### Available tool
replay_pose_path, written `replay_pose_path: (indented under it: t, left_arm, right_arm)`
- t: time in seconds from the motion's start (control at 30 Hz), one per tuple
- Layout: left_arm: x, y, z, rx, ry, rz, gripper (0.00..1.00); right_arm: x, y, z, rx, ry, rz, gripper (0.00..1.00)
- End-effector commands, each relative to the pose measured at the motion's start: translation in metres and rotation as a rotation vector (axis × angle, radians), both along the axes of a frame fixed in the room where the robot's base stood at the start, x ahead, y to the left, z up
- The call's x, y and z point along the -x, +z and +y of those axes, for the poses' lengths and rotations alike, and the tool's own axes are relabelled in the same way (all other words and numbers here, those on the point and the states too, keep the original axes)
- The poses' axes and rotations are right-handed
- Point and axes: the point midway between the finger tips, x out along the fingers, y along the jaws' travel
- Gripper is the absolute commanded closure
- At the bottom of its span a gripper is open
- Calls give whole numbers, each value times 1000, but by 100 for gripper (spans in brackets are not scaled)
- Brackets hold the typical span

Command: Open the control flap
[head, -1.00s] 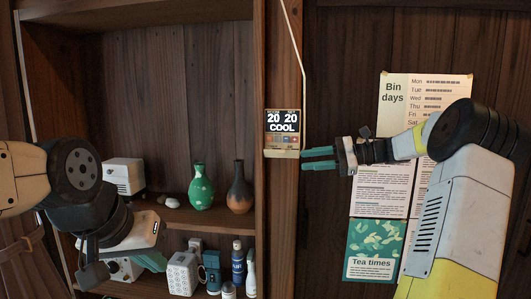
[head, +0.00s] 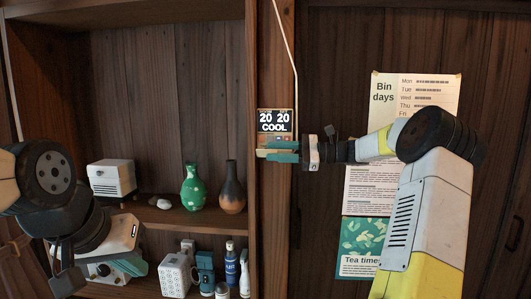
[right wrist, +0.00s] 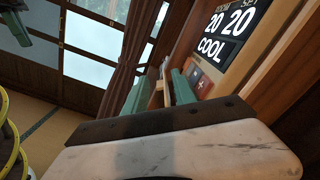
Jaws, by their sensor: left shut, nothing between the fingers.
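The control panel (head: 275,121) is a small wall unit on the wooden post, its dark display reading "20 20 COOL"; it also shows in the right wrist view (right wrist: 222,38). Small buttons sit below the display. A pale ledge (head: 261,152), seemingly the flap, is at its bottom edge, partly hidden by my fingers. My right gripper (head: 283,151) has its teal fingers apart at this ledge, one above the other. In the right wrist view a pale piece (right wrist: 158,92) shows between the fingers; contact is unclear. My left gripper (head: 137,267) is shut and empty, low before the shelf.
The shelf at left holds a white box (head: 113,178), a green vase (head: 194,187), a brown vase (head: 232,188) and several small items below. Paper notices (head: 370,190) hang behind my right arm. A white cable (head: 287,45) runs down to the panel.

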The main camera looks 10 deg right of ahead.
Motion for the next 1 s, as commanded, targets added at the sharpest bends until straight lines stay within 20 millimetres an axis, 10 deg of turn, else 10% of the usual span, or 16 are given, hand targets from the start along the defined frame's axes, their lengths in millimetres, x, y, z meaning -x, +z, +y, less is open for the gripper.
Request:
replay_pose_path:
  t: [0.27, 0.43, 1.0]
  left_arm:
    - [0, 0, 0, 0, 0, 0, 100]
    - [0, 0, 0, 0, 0, 0, 100]
    - [0, 0, 0, 0, 0, 0, 100]
  right_arm:
    - [-1, 0, 2, 0, 0, 0, 68]
    - [-1, 0, 2, 0, 0, 0, 100]
    - [2, -4, 3, 24, 1, -88, 100]
